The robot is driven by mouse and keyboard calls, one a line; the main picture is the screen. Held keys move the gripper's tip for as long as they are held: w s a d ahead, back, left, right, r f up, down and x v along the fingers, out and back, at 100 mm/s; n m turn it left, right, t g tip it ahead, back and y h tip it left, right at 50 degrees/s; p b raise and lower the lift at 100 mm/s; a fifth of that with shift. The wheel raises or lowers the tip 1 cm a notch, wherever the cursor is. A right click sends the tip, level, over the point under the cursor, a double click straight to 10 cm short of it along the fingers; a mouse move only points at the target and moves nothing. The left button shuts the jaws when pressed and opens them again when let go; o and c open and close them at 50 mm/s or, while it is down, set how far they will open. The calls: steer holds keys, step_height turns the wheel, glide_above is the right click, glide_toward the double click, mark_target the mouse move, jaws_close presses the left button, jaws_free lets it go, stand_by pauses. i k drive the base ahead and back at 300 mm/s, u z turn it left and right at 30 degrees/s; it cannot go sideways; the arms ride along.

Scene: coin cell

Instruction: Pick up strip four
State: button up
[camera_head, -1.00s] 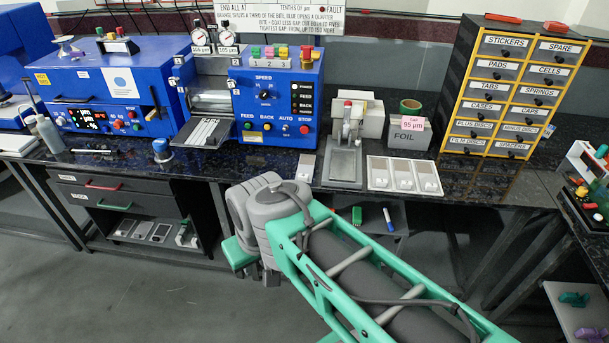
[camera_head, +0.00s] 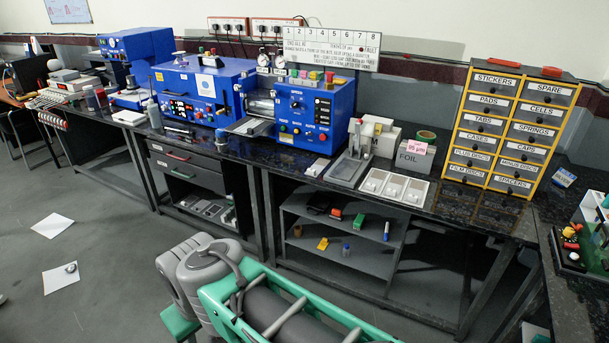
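I cannot make out a strip marked four in this view. A small pale flat piece (camera_head: 317,167) lies on the dark bench in front of the blue roller machine (camera_head: 322,112); it is too small to identify. My gripper's fingers are not visible.
A foil box (camera_head: 412,157) and a yellow-edged drawer cabinet (camera_head: 508,135) stand at the bench's right part. Open shelves (camera_head: 337,245) hold small items below. A second bench meets at the right. Two papers (camera_head: 53,225) lie on the open floor at left.

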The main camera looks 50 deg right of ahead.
mark_target(321, 164)
steer(key=u, duration=0.1)
steer(key=i, duration=2.55)
steer(key=z, duration=1.4)
steer(key=i, duration=0.75)
steer(key=z, duration=1.05)
steer(key=i, duration=0.2)
steer(key=z, duration=0.2)
